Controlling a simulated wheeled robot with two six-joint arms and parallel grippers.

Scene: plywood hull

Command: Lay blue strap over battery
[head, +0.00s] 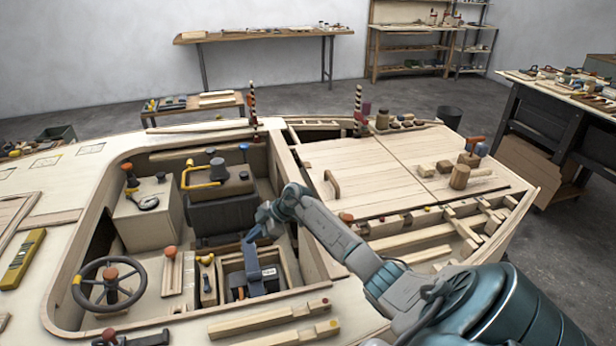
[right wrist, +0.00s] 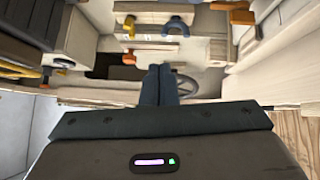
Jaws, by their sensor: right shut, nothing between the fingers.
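The blue strap (head: 252,262) shows in the head view as a dark blue band running front to back across the battery (head: 268,284). The battery is a dark block in an open wooden compartment in the cockpit, and the strap hides part of its top. I cannot tell whether the strap's ends are seated. My right gripper (head: 250,237) is just above the strap's far end, shut and empty. In the right wrist view its dark blue fingers (right wrist: 159,85) are together with nothing between them. My left gripper is not in view.
The steering wheel (head: 110,284) and a wooden lever block (head: 172,272) stand left of the battery compartment. A black seat (head: 222,213) is behind it. The cockpit's right wall rises close by. Loose wooden strips (head: 262,318) lie in front.

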